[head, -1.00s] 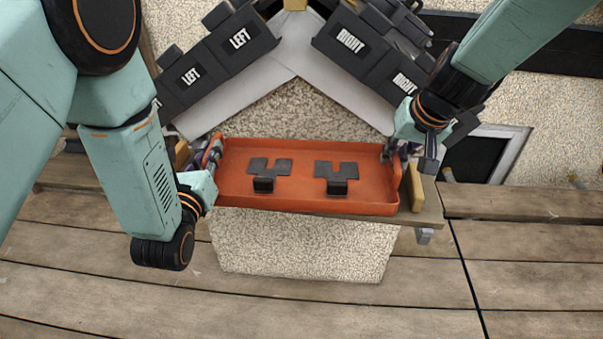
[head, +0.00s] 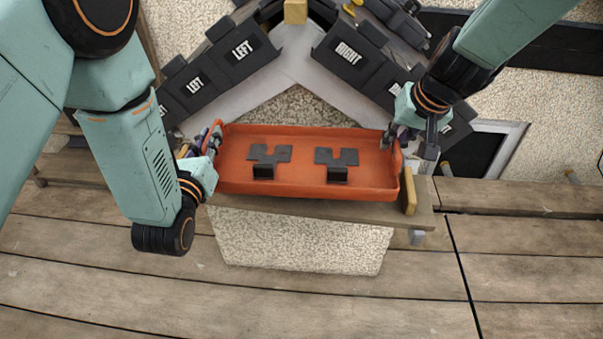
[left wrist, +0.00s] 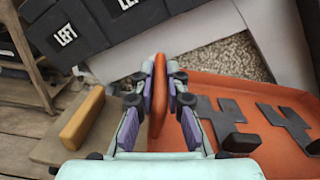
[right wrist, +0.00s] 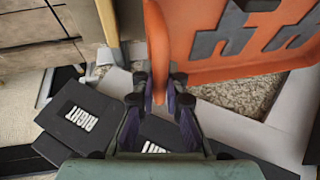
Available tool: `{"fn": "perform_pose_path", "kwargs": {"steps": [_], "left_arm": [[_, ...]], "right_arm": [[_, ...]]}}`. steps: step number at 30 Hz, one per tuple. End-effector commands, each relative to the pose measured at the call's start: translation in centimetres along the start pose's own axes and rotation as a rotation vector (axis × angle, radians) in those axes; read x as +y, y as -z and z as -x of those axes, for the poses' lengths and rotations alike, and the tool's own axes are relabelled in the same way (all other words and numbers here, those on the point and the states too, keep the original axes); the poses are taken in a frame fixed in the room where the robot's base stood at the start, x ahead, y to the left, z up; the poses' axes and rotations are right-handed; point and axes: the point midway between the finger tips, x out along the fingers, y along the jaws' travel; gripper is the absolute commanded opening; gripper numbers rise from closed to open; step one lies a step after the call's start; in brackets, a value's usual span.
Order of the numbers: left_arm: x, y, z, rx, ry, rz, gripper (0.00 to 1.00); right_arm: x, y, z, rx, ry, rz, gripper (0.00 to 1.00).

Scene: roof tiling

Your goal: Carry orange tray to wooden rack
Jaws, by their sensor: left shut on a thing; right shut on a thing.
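The orange tray (head: 300,185) is level in front of the gable and carries two dark notched pieces (head: 268,155) (head: 337,158). My left gripper (head: 213,142) is shut on its left end wall, which shows between the fingers in the left wrist view (left wrist: 158,95). My right gripper (head: 389,139) is shut on its right end wall, also seen in the right wrist view (right wrist: 157,50). The wooden rack (head: 300,208), a plank with yellow end blocks (head: 409,190), lies below the tray. I cannot tell whether the tray touches it.
Dark tiles marked LEFT (head: 242,50) and RIGHT (head: 348,52) line the two roof slopes behind the tray. A speckled wall block (head: 300,240) stands below the rack. Wooden decking (head: 300,300) spreads across the front and is clear.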

Motion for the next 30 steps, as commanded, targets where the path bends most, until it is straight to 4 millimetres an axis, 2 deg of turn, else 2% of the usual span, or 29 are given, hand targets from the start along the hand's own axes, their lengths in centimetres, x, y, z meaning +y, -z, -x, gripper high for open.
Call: {"fn": "perform_pose_path", "kwargs": {"steps": [18,30], "left_arm": [[0.0,-0.1,0.1,-0.006,-0.001,0.002,0.0],[-0.1,0.4,3.0,-0.004,0.001,0.001,0.0]], "right_arm": [[0.0,-0.3,-0.1,-0.005,0.001,-0.001,0.0],[0.3,-3.2,0.8,-0.005,0.001,-0.001,0.0]]}}
